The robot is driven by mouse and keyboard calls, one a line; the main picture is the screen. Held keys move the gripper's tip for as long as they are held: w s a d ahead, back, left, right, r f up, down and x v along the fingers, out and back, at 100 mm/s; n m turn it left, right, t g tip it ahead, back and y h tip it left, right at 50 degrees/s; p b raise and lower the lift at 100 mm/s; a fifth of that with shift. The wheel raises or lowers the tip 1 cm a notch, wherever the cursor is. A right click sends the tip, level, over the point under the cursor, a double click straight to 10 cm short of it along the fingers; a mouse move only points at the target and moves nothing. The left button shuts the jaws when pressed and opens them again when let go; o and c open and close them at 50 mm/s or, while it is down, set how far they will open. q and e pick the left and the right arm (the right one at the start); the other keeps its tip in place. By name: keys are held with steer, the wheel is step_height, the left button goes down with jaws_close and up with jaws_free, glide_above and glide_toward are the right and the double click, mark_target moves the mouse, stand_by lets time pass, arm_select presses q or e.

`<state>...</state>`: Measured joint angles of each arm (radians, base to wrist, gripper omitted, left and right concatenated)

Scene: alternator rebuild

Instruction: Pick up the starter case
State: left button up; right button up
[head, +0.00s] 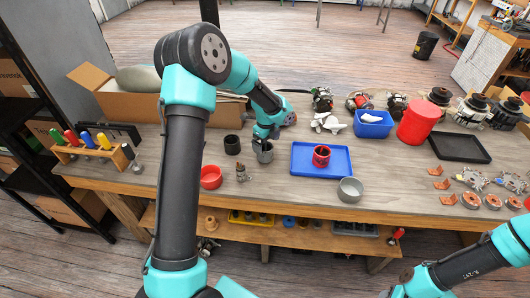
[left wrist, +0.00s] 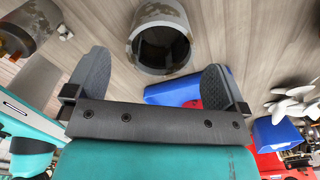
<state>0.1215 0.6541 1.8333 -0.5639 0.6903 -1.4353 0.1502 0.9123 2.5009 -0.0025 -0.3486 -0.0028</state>
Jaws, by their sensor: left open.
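A worn grey metal cylinder, which looks like the starter case (head: 264,153), stands on the workbench left of the blue tray. My left gripper (head: 268,133) is just behind and above it. In the left wrist view my left gripper (left wrist: 157,82) has its two dark fingers spread wide, with nothing between them. The grey cylinder (left wrist: 160,13) shows there beyond the fingertips, open end facing the camera. I see no contact with it. My right arm comes in at the lower right of the head view, but its gripper is not visible.
A black cylinder (head: 232,145) stands close left of the case, and a red cup (head: 211,177) in front. The blue tray (head: 299,171) holds a red ring-shaped part (head: 321,156). A silver cylinder (head: 350,190) stands near the front edge. A cardboard box (head: 134,108) is behind left.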

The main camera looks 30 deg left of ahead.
mark_target(266, 148)
arm_select(q)
steer(key=shift+a+f, duration=0.15)
steer(key=shift+f, duration=2.45)
steer(key=shift+r, duration=0.1)
steer(key=c, duration=1.5)
steer(key=shift+o, duration=0.2)
steer(key=shift+r, duration=0.15)
steer(key=shift+w+r, duration=0.1)
steer(key=shift+r, duration=0.55)
step_height(266, 148, up, 2)
steer(key=s+d, duration=0.2)
steer(key=s, duration=0.2)
steer(key=s+d+r, duration=0.1)
steer(key=s+d, duration=0.2)
steer(key=s, duration=0.2)
steer(key=s+d, duration=0.3)
steer(key=s, duration=0.2)
steer(key=shift+d+r, duration=0.15)
